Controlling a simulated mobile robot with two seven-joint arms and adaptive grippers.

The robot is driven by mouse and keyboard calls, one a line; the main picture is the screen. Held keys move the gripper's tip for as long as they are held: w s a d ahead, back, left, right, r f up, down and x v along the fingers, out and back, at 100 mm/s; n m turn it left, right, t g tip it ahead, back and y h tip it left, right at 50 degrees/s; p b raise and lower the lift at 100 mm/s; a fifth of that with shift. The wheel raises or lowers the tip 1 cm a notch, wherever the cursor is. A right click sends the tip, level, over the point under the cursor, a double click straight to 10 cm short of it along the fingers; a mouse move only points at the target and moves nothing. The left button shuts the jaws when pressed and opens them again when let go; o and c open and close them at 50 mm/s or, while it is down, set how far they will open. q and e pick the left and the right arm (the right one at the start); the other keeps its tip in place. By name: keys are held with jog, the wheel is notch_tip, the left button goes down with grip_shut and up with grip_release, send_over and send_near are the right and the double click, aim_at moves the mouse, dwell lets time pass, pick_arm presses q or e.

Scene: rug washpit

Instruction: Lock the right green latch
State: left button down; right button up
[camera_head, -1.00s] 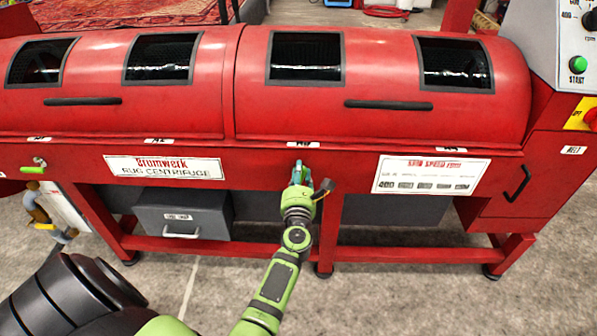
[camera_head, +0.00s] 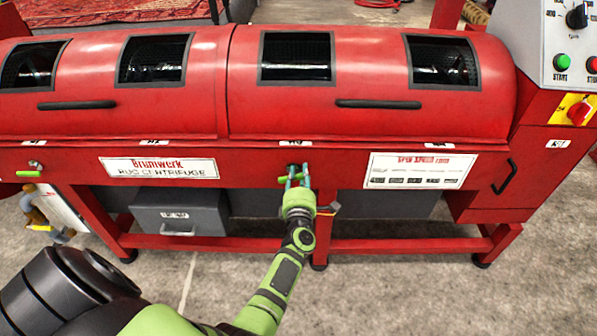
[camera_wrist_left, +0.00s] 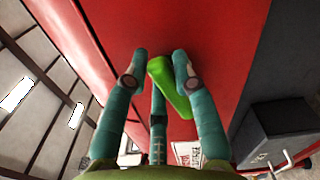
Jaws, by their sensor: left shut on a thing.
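The right green latch (camera_head: 283,180) is on the red front of the centrifuge, under the middle of the machine, with one green end showing to the left of my fingers. My left gripper (camera_head: 296,178) is at this latch, its teal fingers around the green handle. In the left wrist view the green handle (camera_wrist_left: 168,85) lies between the fingers of my left gripper (camera_wrist_left: 160,75), which is shut on it. The fingers hide part of the latch in the head view. The left green latch (camera_head: 28,173) is at the far left, its green handle roughly level. My right gripper is not in view.
The red rug centrifuge (camera_head: 340,120) fills the view, its lids down. A grey drawer box (camera_head: 180,213) hangs beneath it. A control panel (camera_head: 568,45) with a green button stands at the right. The floor in front is clear.

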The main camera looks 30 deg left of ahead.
pick_arm(q)
jog(key=shift+w+f+m+p, duration=0.1)
jog(key=shift+m+p, duration=0.05)
jog(key=shift+m, duration=0.55)
jog(key=shift+f+m+p, duration=0.1)
jog(key=shift+m+p, duration=0.05)
jog(key=shift+m, duration=0.85)
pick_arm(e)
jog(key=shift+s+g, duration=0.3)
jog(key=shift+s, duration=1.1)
pick_arm(q)
jog(key=c, duration=1)
grip_release()
jog(key=shift+f, duration=0.1)
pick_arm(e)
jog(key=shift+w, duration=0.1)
